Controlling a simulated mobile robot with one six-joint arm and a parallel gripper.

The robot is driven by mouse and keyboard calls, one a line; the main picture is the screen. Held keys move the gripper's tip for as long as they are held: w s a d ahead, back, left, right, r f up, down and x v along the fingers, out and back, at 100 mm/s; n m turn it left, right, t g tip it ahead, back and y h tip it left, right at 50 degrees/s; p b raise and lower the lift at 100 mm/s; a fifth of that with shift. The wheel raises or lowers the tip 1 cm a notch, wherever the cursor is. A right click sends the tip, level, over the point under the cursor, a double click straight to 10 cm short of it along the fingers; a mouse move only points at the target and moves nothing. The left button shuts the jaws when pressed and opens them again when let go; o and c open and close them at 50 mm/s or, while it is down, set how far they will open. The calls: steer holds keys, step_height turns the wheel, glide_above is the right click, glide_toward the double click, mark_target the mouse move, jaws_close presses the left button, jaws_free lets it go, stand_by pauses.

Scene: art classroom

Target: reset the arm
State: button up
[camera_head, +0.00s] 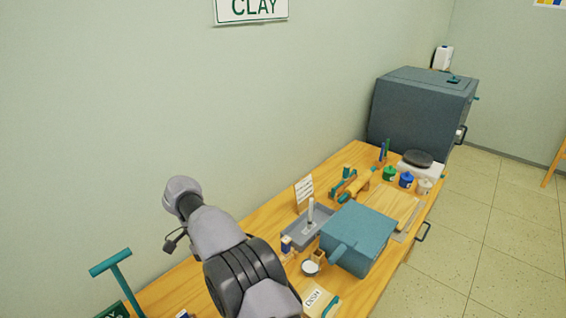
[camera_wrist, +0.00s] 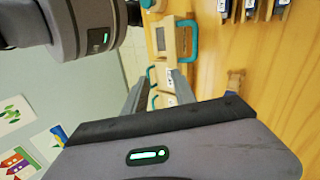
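My arm (camera_head: 225,235) rises over the near left end of a wooden table in the head view, bent, with its rounded grey top close to the wall. In that view I cannot make out the fingers clearly. In the wrist view my gripper (camera_wrist: 158,95) shows two grey fingers standing apart, with nothing held between them. Beyond the fingers are the wooden table top and items with teal handles (camera_wrist: 182,40), which look apart from the fingers.
The wooden table (camera_head: 265,215) carries a teal-blue box (camera_head: 360,238), a grey tray (camera_head: 297,234), small colored jars (camera_head: 389,173) and a board (camera_head: 385,208). A dark kiln-like box (camera_head: 420,110) stands at the far end. Open tiled floor (camera_head: 480,240) lies to the right.

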steer(key=s+d+r+n+t+y+b, duration=0.2)
steer(key=d+r+n+t+y+b, duration=0.15)
steer(key=d+r, duration=1.1)
steer(key=s+d+f+t+y+b, duration=0.1)
steer(key=s+d+t+y+b, duration=0.1)
steer(key=s, duration=0.7)
steer(key=s+d+f+m+t+y+b, duration=0.1)
steer(key=s+d+f+t+y+b, duration=0.1)
steer(key=s+d+t, duration=0.3)
steer(key=s+d, duration=0.1)
steer(key=s, duration=0.3)
steer(key=shift+d+f+b, duration=0.25)
steer(key=shift+d+b, duration=0.05)
steer(key=shift+d, duration=0.1)
